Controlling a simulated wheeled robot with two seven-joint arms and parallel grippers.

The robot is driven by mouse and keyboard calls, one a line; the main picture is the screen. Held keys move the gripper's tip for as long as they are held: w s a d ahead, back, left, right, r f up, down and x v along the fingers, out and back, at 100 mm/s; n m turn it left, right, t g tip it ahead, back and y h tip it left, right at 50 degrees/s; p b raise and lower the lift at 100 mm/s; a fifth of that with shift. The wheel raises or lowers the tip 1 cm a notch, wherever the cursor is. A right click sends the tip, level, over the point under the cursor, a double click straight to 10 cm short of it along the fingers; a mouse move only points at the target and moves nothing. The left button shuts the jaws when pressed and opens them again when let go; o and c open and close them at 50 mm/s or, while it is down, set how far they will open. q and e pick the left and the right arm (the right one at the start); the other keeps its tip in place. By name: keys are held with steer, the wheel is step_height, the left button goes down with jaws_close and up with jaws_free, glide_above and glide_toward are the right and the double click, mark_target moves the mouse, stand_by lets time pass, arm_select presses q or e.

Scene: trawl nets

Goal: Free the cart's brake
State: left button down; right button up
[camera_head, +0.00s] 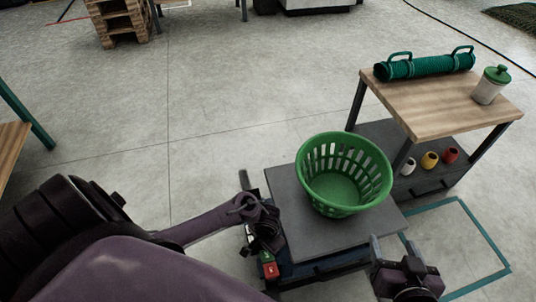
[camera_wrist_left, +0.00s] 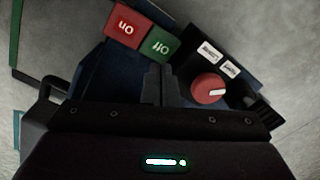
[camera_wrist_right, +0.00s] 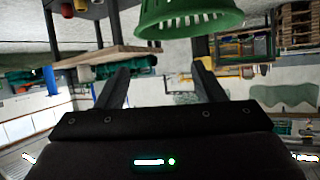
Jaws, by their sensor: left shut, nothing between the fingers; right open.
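The cart (camera_head: 283,205) is a low grey platform with a green slotted basket (camera_head: 345,172) on top. At its near left corner is the brake pedal, with a red "on" part (camera_wrist_left: 126,27) and a green "off" part (camera_wrist_left: 159,44); it also shows small in the head view (camera_head: 269,267). I cannot tell which side is pressed. My left gripper (camera_wrist_left: 161,72) is shut and empty, its tips close to the green part in the picture; contact is unclear. My right gripper (camera_wrist_right: 163,70) is open and empty, at the cart's right side in the head view (camera_head: 391,243).
A red knob (camera_wrist_left: 208,89) with two white labels sits beside the pedal. A wooden-topped table (camera_head: 440,100) behind the cart holds a green net roll (camera_head: 425,66) and a lidded jar (camera_head: 490,86). Pallets (camera_head: 119,20) stand far back. The floor left of the cart is clear.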

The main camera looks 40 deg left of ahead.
steer(key=s+f+g+h, duration=0.1)
steer(key=s+f+g, duration=0.1)
steer(key=f, duration=0.3)
steer(key=shift+s+d+g+p, duration=0.3)
steer(key=shift+s+d+g, duration=0.1)
steer(key=shift+s, duration=0.35)
steer(key=shift+w+r, duration=0.1)
steer(key=shift+r, duration=0.1)
